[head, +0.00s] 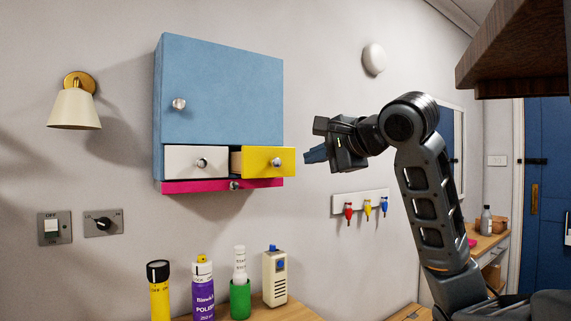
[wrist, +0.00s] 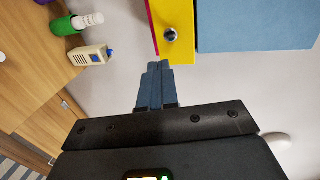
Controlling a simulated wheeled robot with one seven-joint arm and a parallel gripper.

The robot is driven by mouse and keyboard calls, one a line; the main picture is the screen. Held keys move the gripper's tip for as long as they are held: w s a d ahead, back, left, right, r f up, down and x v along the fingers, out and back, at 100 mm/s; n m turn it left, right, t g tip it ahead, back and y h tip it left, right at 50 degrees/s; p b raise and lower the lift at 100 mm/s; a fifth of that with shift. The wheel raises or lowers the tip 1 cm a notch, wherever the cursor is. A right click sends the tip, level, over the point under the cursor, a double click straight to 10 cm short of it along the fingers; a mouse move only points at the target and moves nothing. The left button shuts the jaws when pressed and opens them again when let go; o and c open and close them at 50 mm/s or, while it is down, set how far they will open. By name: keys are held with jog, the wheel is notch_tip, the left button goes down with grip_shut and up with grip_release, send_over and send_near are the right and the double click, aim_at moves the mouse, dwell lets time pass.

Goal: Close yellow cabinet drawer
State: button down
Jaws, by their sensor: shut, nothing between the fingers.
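The yellow drawer (head: 267,162) is the right one of two small drawers in the blue wall cabinet (head: 221,95). It sticks out from the cabinet, and its pale side shows.
A white drawer (head: 195,161) is left of the yellow one, with a pink drawer (head: 215,186) below. Bottles and a cream device (head: 275,278) stand on the wooden surface underneath. A key rack (head: 361,202) hangs on the wall. A dark wooden overhang (head: 513,50) is at upper right.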

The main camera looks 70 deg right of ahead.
aim_at(277, 165)
jog(key=x, duration=0.7)
jog(key=r+x, duration=0.1)
jog(key=x, duration=0.2)
jog(key=shift+w+d+p, duration=0.2)
jog(key=shift+w+p, duration=0.15)
